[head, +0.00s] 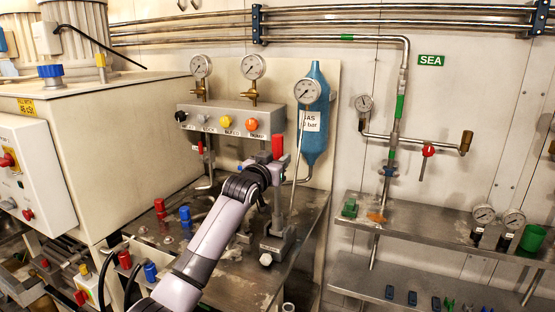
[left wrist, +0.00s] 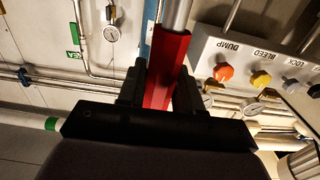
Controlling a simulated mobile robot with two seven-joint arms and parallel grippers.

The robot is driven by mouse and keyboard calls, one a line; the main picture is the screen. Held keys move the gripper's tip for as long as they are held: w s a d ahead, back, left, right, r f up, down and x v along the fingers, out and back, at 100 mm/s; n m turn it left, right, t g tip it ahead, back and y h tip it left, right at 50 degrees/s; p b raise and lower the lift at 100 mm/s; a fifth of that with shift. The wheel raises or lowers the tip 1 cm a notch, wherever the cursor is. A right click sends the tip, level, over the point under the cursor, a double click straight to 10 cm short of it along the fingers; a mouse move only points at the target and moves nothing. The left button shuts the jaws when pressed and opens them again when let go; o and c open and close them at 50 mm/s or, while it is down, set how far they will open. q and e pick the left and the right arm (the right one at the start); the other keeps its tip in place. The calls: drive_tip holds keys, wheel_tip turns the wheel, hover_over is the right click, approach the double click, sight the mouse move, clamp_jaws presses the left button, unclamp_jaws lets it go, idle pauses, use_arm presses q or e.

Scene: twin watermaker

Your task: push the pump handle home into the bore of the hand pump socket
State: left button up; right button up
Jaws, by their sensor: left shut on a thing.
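The pump handle has a red grip (head: 278,147) and stands roughly upright above the bench in the head view. My left gripper (head: 274,172) is shut on it from the front. In the left wrist view the red grip (left wrist: 166,72) lies between the two dark fingers (left wrist: 160,90), and a bare metal rod (left wrist: 177,14) runs from its end. The grey hand pump (head: 276,243) stands on the bench below my gripper. I cannot tell whether the rod's lower end is in the bore.
A valve panel (head: 230,118) with coloured knobs and two gauges is behind the handle. A blue gas bottle (head: 316,135) with a gauge stands close to the right. Red and blue caps (head: 160,209) stand on the bench (head: 225,275) at left. Shelves (head: 440,222) with small parts are on the right.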

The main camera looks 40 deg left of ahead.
use_arm(q)
drive_tip(key=shift+f+b, duration=0.3)
drive_tip(key=shift+f, duration=0.3)
drive_tip(key=o, duration=1)
drive_tip(key=shift+c, duration=0.2)
drive_tip(key=shift+f, duration=0.1)
drive_tip(key=shift+s, duration=0.1)
drive_tip(key=v, duration=0.7)
drive_tip(key=shift+b, duration=0.4)
